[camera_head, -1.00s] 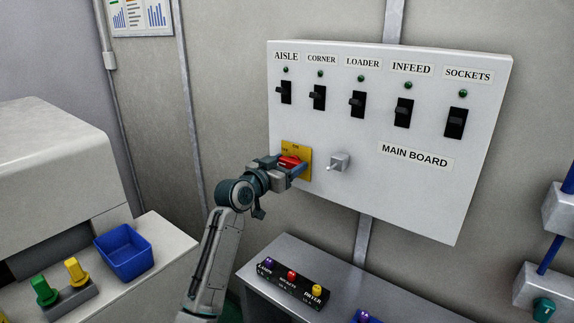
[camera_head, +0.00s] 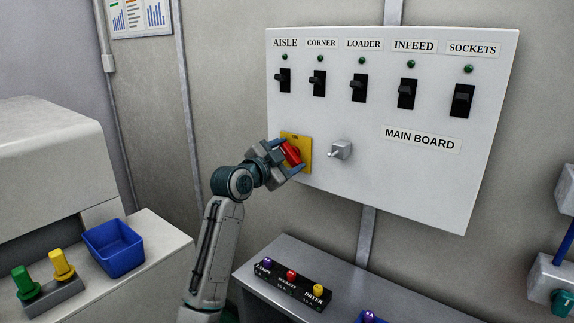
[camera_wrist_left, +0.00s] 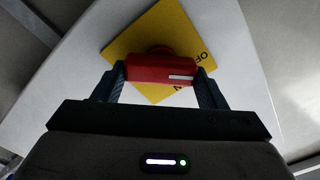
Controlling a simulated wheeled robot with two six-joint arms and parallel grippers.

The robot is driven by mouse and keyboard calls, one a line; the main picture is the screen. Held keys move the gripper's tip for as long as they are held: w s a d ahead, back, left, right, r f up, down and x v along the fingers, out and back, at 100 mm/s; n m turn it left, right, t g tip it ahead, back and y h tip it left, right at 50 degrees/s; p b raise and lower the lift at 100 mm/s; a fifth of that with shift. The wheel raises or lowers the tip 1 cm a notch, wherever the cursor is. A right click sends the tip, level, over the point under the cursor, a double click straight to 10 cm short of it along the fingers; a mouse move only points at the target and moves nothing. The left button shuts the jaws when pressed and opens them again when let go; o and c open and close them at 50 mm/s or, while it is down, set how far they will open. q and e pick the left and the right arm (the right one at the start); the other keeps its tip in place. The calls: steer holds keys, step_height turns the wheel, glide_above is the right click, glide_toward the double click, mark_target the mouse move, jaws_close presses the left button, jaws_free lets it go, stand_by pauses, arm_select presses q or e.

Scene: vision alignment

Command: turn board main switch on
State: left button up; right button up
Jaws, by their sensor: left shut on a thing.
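The main board (camera_head: 400,190) is a pale panel on the wall. At its lower left is a yellow plate (camera_head: 304,141) with a red rotary handle (camera_head: 291,152). My left gripper (camera_head: 286,157) is shut on the red handle, one finger on each side. The handle slants from upper left to lower right in the head view. In the left wrist view the red handle (camera_wrist_left: 150,69) lies between the fingers (camera_wrist_left: 161,88), with a white mark near its right end. The plate (camera_wrist_left: 150,35) looks turned against the handle, and part of "OFF" shows on it. My right gripper is out of view.
Several black toggle switches (camera_head: 358,88) with dark green lamps run along the board's upper part. Below stand a button box (camera_head: 292,288) on a grey cabinet and a blue bin (camera_head: 114,248) at left.

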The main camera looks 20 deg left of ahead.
arm_select(q)
steer(key=m+b, duration=0.1)
steer(key=m, duration=0.2)
steer(key=shift+f+b, duration=0.25)
steer(key=shift+b, duration=0.15)
steer(key=m+b, duration=0.3)
steer(key=m, duration=0.2)
steer(key=shift+d+f, duration=0.1)
steer(key=shift+m, duration=0.9)
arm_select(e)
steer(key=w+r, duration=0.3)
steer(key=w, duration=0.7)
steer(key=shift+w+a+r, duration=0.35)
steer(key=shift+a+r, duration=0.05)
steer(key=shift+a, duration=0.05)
arm_select(q)
steer(key=o, duration=1)
steer(key=shift+s, duration=0.1)
steer(key=shift+s+b, duration=0.2)
steer(key=shift+b, duration=0.15)
steer(key=b+v, duration=0.2)
steer(key=v, duration=0.8)
steer(key=shift+s, duration=0.15)
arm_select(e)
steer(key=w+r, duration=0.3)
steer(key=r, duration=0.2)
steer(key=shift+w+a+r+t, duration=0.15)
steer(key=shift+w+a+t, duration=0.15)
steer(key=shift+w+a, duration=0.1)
